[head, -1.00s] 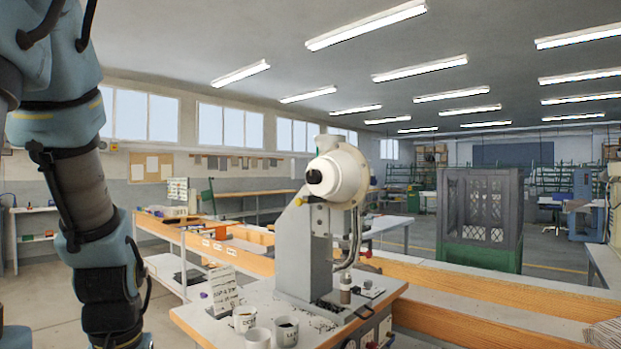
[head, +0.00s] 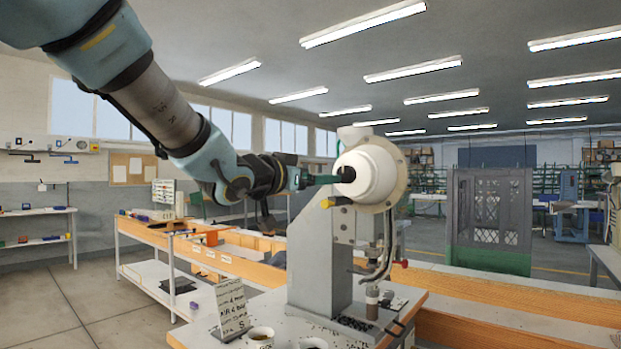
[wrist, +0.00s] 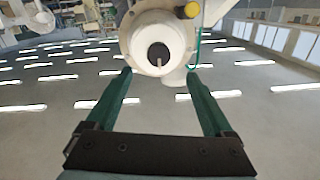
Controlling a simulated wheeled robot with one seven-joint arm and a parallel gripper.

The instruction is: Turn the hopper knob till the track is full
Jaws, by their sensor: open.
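The white hopper drum (head: 375,178) sits on top of the grey press column (head: 318,245). Its black round knob (head: 348,174) faces my arm. In the wrist view the knob (wrist: 159,54) carries a pale pointer mark towards the bottom of the picture. My gripper (head: 325,180) is open with green fingers, one on each side of the knob's line. In the wrist view its fingertips (wrist: 160,73) reach close to the drum face, with gaps to the knob. Curved metal tubing (head: 385,250) runs down right of the column; I cannot tell how full any track is.
A yellow-ended part (head: 327,203) sticks out below the drum, near my gripper. A wooden-edged bench (head: 190,245) lies behind left, and a grey crate (head: 490,212) stands at right.

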